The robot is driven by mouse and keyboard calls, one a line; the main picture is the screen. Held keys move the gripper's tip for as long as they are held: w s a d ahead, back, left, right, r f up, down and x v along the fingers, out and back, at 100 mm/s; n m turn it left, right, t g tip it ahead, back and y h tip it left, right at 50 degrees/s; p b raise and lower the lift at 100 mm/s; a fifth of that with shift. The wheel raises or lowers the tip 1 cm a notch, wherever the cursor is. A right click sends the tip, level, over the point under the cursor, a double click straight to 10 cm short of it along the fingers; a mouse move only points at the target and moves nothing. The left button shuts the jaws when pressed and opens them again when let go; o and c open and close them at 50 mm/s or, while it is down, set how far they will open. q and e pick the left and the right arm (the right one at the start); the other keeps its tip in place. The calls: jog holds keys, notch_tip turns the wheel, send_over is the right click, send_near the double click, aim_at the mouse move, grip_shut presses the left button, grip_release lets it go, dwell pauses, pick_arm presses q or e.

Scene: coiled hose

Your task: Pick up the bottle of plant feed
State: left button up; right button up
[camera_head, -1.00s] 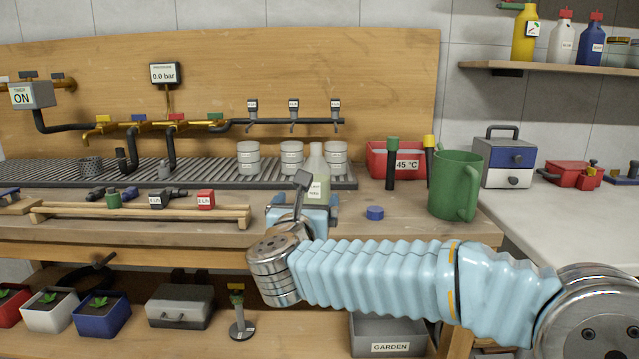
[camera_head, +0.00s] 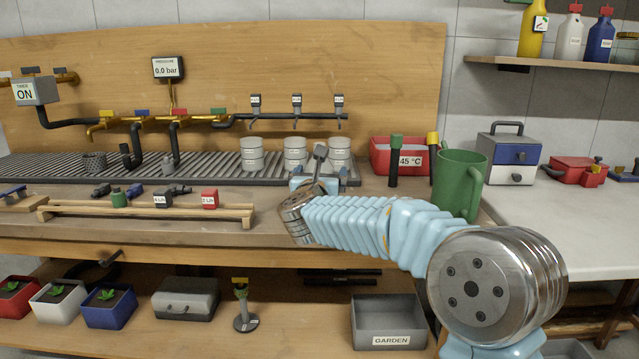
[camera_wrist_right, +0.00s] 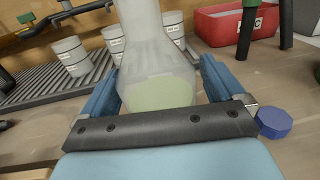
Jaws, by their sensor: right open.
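A clear bottle with pale green liquid (camera_wrist_right: 158,85) stands upright on the bench in the right wrist view. No label on it is readable there, and in the head view it is hidden behind my right gripper. My right gripper (camera_head: 318,180) is open. In the right wrist view its blue fingers (camera_wrist_right: 160,72) lie on either side of the bottle's lower body; I cannot tell whether they touch it. A yellow bottle (camera_head: 533,35), a white bottle (camera_head: 570,38) and a blue bottle (camera_head: 600,40) stand on the upper right shelf. My left gripper is not in view.
A blue cap (camera_wrist_right: 273,122) lies right of the gripper. White canisters (camera_head: 252,155) stand behind on the ribbed drain rack (camera_head: 215,170). A red bin (camera_head: 385,150) and a green jug (camera_head: 460,185) are to the right. A wooden rack (camera_head: 150,213) lies left.

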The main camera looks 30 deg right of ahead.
jog(key=shift+w+d, duration=0.1)
jog(key=shift+w, duration=0.05)
jog(key=shift+c, duration=0.2)
jog(key=c, duration=1.2)
jog(key=shift+c, duration=0.4)
jog(key=shift+r, duration=0.1)
